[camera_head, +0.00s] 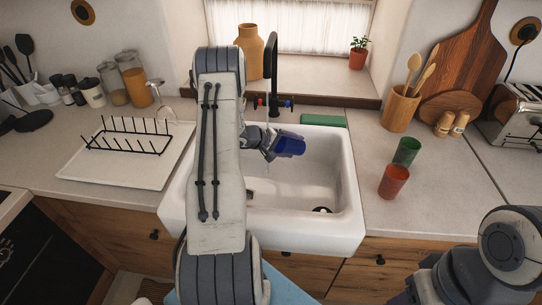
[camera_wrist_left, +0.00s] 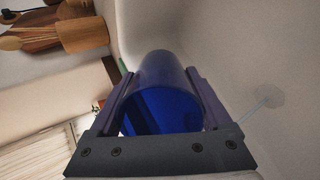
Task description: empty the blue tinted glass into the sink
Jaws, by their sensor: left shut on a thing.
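The blue tinted glass (camera_head: 290,145) is held on its side above the white sink basin (camera_head: 346,190). My left gripper (camera_head: 270,147) is shut on it. In the left wrist view the glass (camera_wrist_left: 168,90) sits between the two fingers of the left gripper (camera_wrist_left: 165,100), one along each side. I cannot tell whether any liquid is inside it.
A black faucet (camera_head: 273,70) stands behind the sink, partly beside my left arm. A green cup (camera_head: 407,151) and a red cup (camera_head: 393,182) stand on the right counter. A dish rack (camera_head: 130,137) is on the left. A green sponge (camera_head: 324,120) lies behind the basin.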

